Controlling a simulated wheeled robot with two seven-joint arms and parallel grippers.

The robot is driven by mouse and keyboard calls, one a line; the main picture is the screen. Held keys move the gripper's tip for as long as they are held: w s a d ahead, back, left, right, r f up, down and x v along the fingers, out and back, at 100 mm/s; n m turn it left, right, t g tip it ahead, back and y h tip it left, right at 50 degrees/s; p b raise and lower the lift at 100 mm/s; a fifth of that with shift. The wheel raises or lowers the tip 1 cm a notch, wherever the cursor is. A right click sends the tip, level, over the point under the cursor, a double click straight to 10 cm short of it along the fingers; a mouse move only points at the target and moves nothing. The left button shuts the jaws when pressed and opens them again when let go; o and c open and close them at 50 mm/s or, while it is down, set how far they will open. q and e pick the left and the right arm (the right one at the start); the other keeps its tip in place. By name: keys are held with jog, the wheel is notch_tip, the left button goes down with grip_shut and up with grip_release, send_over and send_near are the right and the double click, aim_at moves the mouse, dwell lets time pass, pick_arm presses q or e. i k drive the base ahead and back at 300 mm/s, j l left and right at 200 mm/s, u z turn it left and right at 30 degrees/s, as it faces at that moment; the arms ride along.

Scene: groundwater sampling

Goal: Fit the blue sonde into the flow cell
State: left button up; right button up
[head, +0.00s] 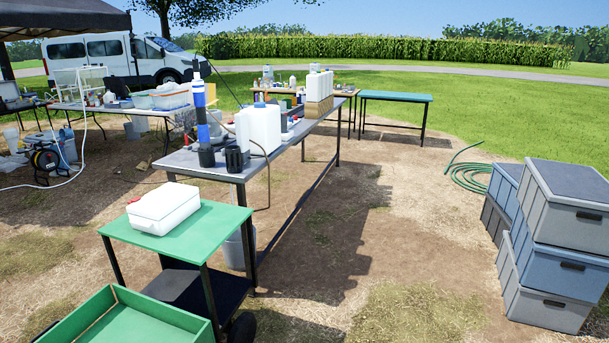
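A tall upright blue-and-white cylinder (199,100), which looks like the blue sonde, stands at the near left corner of the long grey table (180,163). Its lower end meets a dark cup-like base (206,157); I cannot tell whether it sits in it or behind it. A second short black ribbed piece (234,160) stands just to its right. I cannot tell for sure which thing is the flow cell. Neither of my grippers is in view.
A green-topped cart (210,237) with a white box (164,207) stands before the grey table. A green tray (125,318) is at the lower left. The ground between is open.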

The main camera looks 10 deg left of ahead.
aim_at(216, 135)
jog(key=i+l+u, duration=0.1)
jog(key=i+u, duration=0.25)
jog(key=i, duration=0.15)
jog(key=i+l+u, duration=0.35)
jog(key=i, duration=0.15)
jog(key=i+l+u, duration=0.35)
jog(key=i+u, duration=0.1)
jog(key=u, duration=0.25)
jog(key=i+l+u, duration=0.1)
jog(key=u, duration=0.3)
jog(key=i+l+u, duration=0.1)
jog(key=u, duration=0.25)
